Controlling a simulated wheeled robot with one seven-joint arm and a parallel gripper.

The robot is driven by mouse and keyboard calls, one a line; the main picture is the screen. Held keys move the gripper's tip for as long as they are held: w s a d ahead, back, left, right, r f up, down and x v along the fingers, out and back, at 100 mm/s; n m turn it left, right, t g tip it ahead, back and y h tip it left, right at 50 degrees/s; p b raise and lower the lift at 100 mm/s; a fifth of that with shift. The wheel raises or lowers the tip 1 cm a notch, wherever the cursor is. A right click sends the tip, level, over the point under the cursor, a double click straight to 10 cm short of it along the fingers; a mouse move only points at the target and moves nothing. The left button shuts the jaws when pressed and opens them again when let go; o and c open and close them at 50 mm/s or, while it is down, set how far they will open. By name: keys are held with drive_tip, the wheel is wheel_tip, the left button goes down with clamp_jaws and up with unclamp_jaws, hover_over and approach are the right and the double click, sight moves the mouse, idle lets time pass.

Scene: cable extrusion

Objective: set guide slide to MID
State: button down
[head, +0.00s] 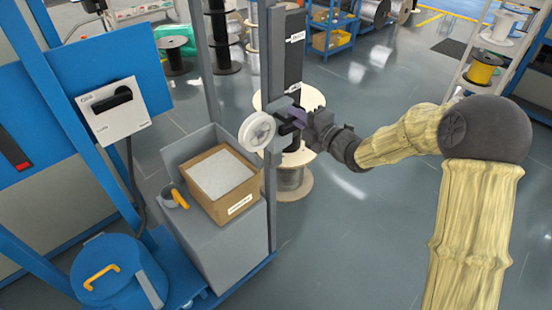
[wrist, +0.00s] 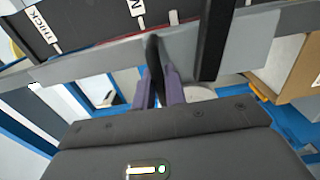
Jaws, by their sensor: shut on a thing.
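The guide slide (head: 282,102) is a grey carriage on a dark upright post, low on its labelled dark face (head: 294,65). In the wrist view its grey plate (wrist: 95,65) crosses the dark board (wrist: 95,15). A THICK label (wrist: 45,40) is at the left there; a second label (wrist: 138,8) is cut off at the top edge. My gripper (head: 301,119) is at the slide from the right. In the wrist view its purple fingers (wrist: 158,88) are closed around a dark upright handle (wrist: 153,55). The handle's lower part is hidden between the fingers.
A cable spool (head: 292,183) stands behind the post.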

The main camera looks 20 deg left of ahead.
drive_tip(key=shift+r+p, duration=0.8)
drive_tip(key=shift+r, duration=1.65)
drive_tip(key=c, duration=1.3)
unclamp_jaws()
drive_tip(key=shift+f, duration=0.15)
drive_tip(key=shift+b+v, duration=1.5)
drive_tip(key=shift+v, duration=2.5)
